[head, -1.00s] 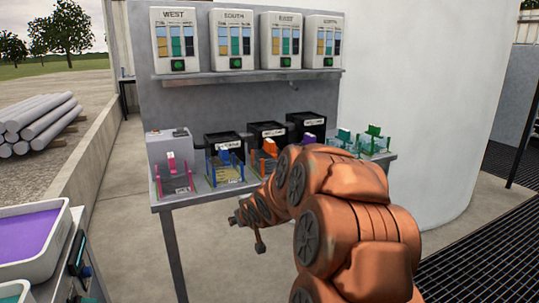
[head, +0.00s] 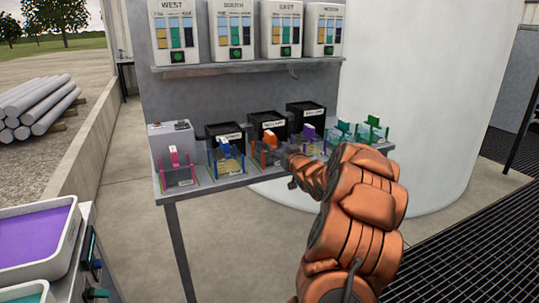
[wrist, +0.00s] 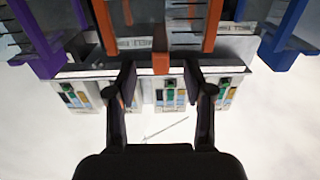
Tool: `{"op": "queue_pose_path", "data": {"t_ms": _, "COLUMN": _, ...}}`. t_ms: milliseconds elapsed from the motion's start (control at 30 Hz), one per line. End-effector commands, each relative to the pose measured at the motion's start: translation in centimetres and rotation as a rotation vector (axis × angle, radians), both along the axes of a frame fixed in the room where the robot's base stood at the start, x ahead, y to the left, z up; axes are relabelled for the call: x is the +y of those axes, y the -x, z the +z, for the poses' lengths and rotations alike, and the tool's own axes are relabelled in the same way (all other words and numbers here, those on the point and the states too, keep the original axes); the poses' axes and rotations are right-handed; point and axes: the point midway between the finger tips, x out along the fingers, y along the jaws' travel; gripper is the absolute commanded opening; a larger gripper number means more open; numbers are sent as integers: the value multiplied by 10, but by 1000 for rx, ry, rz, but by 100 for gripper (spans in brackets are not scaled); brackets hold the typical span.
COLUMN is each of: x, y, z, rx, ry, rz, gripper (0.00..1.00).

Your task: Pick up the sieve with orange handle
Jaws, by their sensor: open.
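The sieve with orange handle (head: 269,142) stands in an orange stand on the bench, between the blue-handled and purple-handled ones. In the wrist view, which looks upside down, the orange handle (wrist: 160,63) lies at the centre, between the two orange posts of the stand. My gripper (wrist: 160,78) is open and empty, with one finger on each side of the handle in the picture. I cannot tell how far the fingertips are from it. In the head view my gripper (head: 290,160) is just right of the orange stand and partly hidden by the arm.
Blue (head: 226,158), pink (head: 178,168), purple (head: 309,138) and green (head: 372,130) handled items stand close by on the bench (head: 232,185). Black bins (head: 268,124) stand behind. A shelf (head: 250,65) with labelled dispensers is above. A purple tray (head: 35,240) is at lower left.

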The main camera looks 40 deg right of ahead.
Motion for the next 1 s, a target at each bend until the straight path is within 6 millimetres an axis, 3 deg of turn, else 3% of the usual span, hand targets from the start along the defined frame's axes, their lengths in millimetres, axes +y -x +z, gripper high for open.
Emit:
{"op": "queue_pose_path", "data": {"t_ms": 200, "x": -6, "y": -22, "z": 0, "rx": 1, "ry": 0, "rz": 1, "gripper": 52}}
{"op": "queue_pose_path", "data": {"t_ms": 467, "x": -11, "y": -31, "z": 0, "rx": 1, "ry": 1, "rz": 0, "gripper": 52}}
{"op": "queue_pose_path", "data": {"t_ms": 800, "x": -22, "y": -66, "z": -1, "rx": 3, "ry": 1, "rz": 1, "gripper": 52}}
{"op": "queue_pose_path", "data": {"t_ms": 1000, "x": -26, "y": -76, "z": 0, "rx": 1, "ry": 1, "rz": -1, "gripper": 52}}
